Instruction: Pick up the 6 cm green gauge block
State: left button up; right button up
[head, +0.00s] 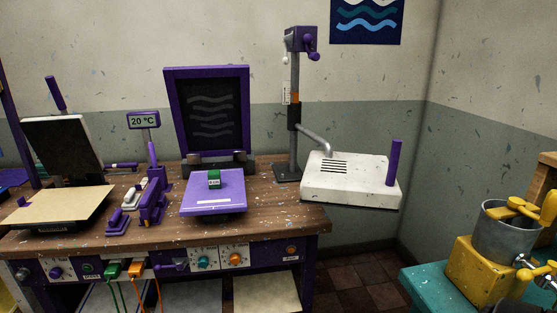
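A small green gauge block (214,176) stands on a purple platform (212,203) on the wooden workbench. A pale label shows on its front, too small to read for certain. It stands toward the back half of the platform, in front of a dark hinged screen (209,110) with a purple frame. The screen is raised, close to upright. Nothing touches the block except the platform under it. Neither of my grippers shows in the head view.
A purple clamp-like tool (151,192) stands left of the platform, with a 20 °C display (143,121) behind it. A stand with a post (293,120) and a white box (351,178) are to the right. Bare bench (285,220) lies right of the platform.

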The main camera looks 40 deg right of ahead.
aim_at(214, 176)
jog(key=z, duration=1.8)
jog(key=i+j, duration=0.35)
jog(key=z, duration=0.05)
